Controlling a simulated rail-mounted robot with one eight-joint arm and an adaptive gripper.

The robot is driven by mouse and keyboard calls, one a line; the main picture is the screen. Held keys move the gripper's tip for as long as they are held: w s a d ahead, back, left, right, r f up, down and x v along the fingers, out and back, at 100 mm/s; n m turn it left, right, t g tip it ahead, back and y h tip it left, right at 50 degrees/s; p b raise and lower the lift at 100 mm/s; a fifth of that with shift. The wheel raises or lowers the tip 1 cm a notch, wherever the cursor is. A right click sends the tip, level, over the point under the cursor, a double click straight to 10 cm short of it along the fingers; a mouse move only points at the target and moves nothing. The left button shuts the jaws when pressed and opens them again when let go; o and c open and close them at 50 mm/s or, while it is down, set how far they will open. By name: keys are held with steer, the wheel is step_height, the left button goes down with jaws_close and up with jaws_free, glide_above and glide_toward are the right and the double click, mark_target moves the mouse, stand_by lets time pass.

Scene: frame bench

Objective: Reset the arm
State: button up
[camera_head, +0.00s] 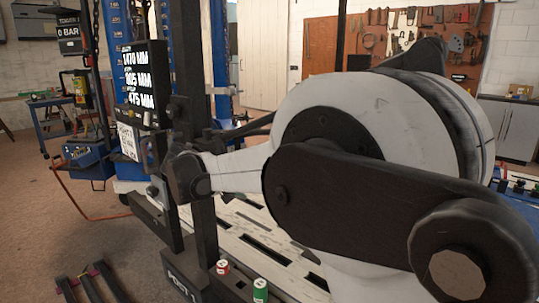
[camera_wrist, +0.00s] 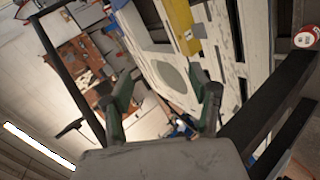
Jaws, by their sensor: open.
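My gripper (camera_wrist: 167,88) shows in the wrist view with its two dark green fingers spread wide apart. It is open, and I see nothing held between the fingers. The view through it is strongly tilted, with a white slotted frame bench (camera_wrist: 168,72) beyond the fingers. In the head view my large white and black arm links fill the middle and right. They hide much of the bench (camera_head: 243,218), and I cannot make out the gripper there.
A dark post with a measurement display (camera_head: 138,75) stands left of my arm. A red can (camera_head: 222,267) and a green can (camera_head: 260,290) are near its foot. A blue cart (camera_head: 88,155) is at left; a tool board (camera_head: 320,45) hangs behind. Floor at left is partly clear.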

steer(key=s+d+r+m+g+y, duration=0.1)
steer(key=s+d+y, duration=0.1)
steer(key=s+d, duration=0.75)
steer(key=s+d+r+m+g+y, duration=0.1)
steer(key=s+d+r+y, duration=0.1)
steer(key=s+d, duration=0.75)
steer(key=s+d+f+m+y, duration=0.2)
steer(key=s+d+f, duration=0.25)
steer(key=s, duration=0.55)
steer(key=s+d+f+m+y, duration=0.25)
steer(key=s+f, duration=0.25)
steer(key=s, duration=0.5)
step_height(320, 180, up, 16)
steer(key=t+p, duration=0.1)
steer(key=p, duration=1.4)
steer(key=shift+d, duration=0.4)
steer(key=shift+f+h, duration=0.1)
steer(key=shift+h, duration=0.15)
